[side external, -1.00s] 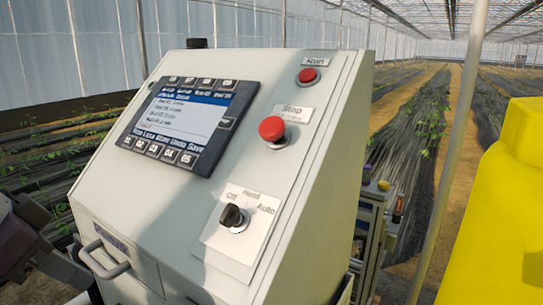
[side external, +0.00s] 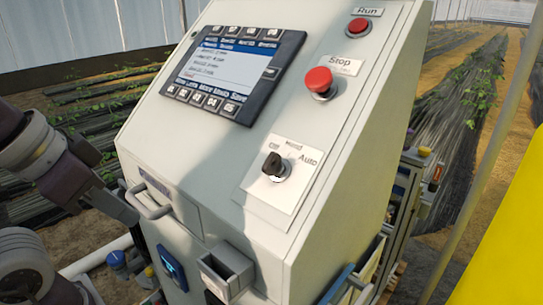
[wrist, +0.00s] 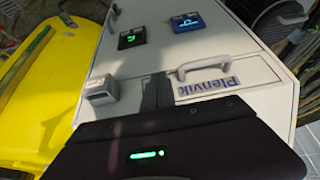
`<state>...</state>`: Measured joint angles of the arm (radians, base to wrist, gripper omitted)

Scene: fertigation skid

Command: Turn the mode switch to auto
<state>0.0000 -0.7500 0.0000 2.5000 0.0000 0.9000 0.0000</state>
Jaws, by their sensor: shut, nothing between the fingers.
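The mode switch (side external: 273,165) is a black knob on a white plate (side external: 293,198) on the cabinet's sloped face in the side external view. The plate reads Off at left, Hand at top and Auto at right. The knob seems to lean up and left, towards Off, but its pointer is too small to be sure.
A red Stop button (side external: 318,81), a red Run button (side external: 359,26) and a screen (side external: 233,72) share the sloped face. A drawer handle (side external: 150,203) and an open grey box (side external: 226,270) stick out lower down. A yellow tank (wrist: 40,90) stands beside the cabinet.

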